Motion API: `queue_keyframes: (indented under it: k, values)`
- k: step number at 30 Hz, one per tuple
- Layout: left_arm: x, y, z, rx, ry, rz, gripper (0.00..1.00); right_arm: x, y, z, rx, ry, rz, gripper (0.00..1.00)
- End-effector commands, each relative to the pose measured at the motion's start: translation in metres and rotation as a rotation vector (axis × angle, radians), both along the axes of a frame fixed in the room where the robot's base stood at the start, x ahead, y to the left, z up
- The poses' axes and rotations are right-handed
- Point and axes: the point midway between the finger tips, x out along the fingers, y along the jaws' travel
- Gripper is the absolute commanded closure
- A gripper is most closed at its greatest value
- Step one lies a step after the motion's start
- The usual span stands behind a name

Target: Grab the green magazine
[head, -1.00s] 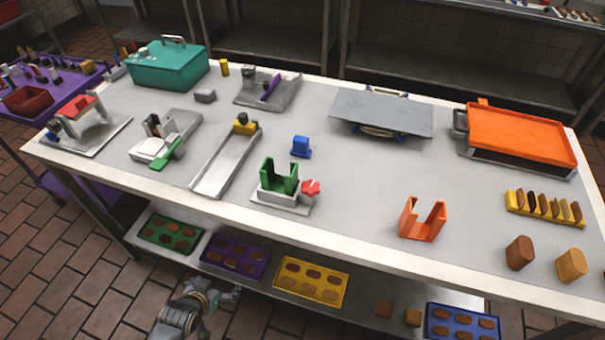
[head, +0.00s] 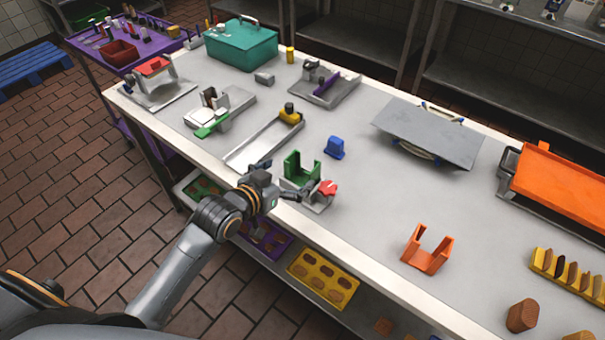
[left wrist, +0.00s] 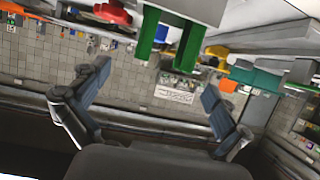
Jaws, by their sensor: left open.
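The green magazine (head: 302,168) is an upright, U-shaped green holder on a light grey base (head: 318,202) near the table's front edge. A red knob (head: 328,187) sits at the base's right side. My left gripper (head: 288,176) is open and empty at the front edge, just in front of the magazine and left of it. In the left wrist view the picture is upside down. The green magazine (left wrist: 190,42) shows at the top, beyond the open fingers (left wrist: 157,85). I see no contact. My right gripper is not in view.
A long grey tray (head: 262,142) with a yellow block lies behind left of the gripper. A blue piece (head: 335,148) stands behind the magazine, and an orange U-shaped holder (head: 428,252) stands to the right. The table (head: 370,205) is bare between them.

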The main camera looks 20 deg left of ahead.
Motion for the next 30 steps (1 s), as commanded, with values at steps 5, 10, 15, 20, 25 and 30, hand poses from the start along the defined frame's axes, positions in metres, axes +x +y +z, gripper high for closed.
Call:
queue_keyframes:
  k: [5, 10, 15, 20, 25, 30]
  values:
    - [0.015, -0.005, -0.006, -0.001, 0.0, 0.0, 0.0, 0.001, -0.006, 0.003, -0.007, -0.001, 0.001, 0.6]
    - [0.027, -0.006, -0.011, -0.001, 0.001, 0.0, 0.0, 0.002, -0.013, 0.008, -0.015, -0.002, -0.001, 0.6]
    - [0.048, -0.007, -0.021, 0.0, 0.001, 0.001, 0.0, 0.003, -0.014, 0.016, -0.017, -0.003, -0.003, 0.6]
    - [0.061, -0.012, -0.028, -0.001, 0.001, 0.0, 0.0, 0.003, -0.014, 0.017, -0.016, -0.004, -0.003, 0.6]
    - [0.063, -0.013, -0.03, 0.0, 0.0, 0.0, 0.0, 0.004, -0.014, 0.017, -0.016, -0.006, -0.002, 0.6]
    - [0.063, -0.013, -0.03, 0.0, 0.0, 0.0, 0.14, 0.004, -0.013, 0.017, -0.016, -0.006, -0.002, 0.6]
